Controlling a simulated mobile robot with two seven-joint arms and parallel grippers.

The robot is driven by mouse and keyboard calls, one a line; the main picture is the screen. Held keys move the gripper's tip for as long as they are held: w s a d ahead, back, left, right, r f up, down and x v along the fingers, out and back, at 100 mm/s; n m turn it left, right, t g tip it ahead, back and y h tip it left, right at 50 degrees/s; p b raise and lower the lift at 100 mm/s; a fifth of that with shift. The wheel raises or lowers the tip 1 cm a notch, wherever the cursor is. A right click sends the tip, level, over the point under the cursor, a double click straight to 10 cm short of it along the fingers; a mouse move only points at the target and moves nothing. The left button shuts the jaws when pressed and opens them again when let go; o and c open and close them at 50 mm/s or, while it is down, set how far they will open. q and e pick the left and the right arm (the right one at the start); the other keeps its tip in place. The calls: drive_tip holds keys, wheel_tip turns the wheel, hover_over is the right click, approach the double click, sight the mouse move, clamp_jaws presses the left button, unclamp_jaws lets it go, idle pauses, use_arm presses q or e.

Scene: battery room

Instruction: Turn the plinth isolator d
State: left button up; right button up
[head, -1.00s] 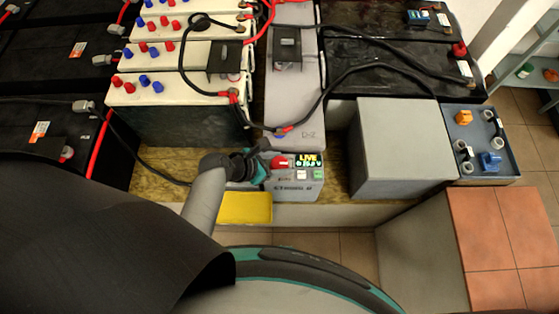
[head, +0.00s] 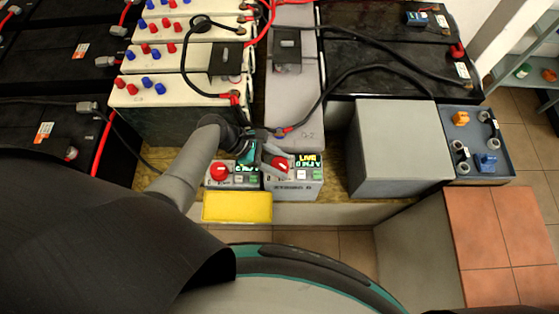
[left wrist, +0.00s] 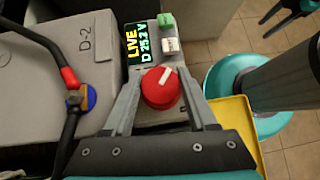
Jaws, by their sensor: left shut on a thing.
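Plinth isolator d is a grey box (head: 294,188) with a red knob (head: 281,166) and a lit display (head: 308,160) on top. In the left wrist view the display (left wrist: 137,43) reads "LIVE" and "D 25.2 V". The round red knob (left wrist: 161,91) carries a white pointer mark directed up and right. My left gripper (head: 275,157) reaches the knob from above left. In the left wrist view its fingers (left wrist: 160,80) lie on either side of the knob, shut on it. My right gripper is not in view.
A second box with a red knob (head: 218,173) stands just left, behind a yellow block (head: 237,207). A grey battery marked D-2 (head: 293,105) with black cables stands behind. A tall grey box (head: 400,140) stands to the right. Tiled floor lies in front.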

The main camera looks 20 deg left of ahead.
use_arm(q)
drive_tip(key=m+g+b, duration=0.1)
drive_tip(key=m+g, duration=0.2)
drive_tip(key=m, duration=0.1)
drive_tip(key=shift+f+m+g+b, duration=0.1)
drive_tip(key=shift+m+g+b, duration=0.2)
drive_tip(key=shift+b, duration=0.1)
drive_tip(key=m+g+y+b, duration=0.1)
drive_tip(key=m+g, duration=0.1)
drive_tip(key=m+g+y+b, duration=0.1)
drive_tip(key=m+b, duration=0.1)
drive_tip(key=m, duration=0.1)
drive_tip(key=shift+m+g, duration=0.3)
drive_tip(key=shift+g, duration=0.1)
drive_tip(key=shift+s+b, duration=0.1)
drive_tip(key=shift+b, duration=0.2)
drive_tip(key=o, duration=1)
drive_tip(key=shift+o, duration=0.4)
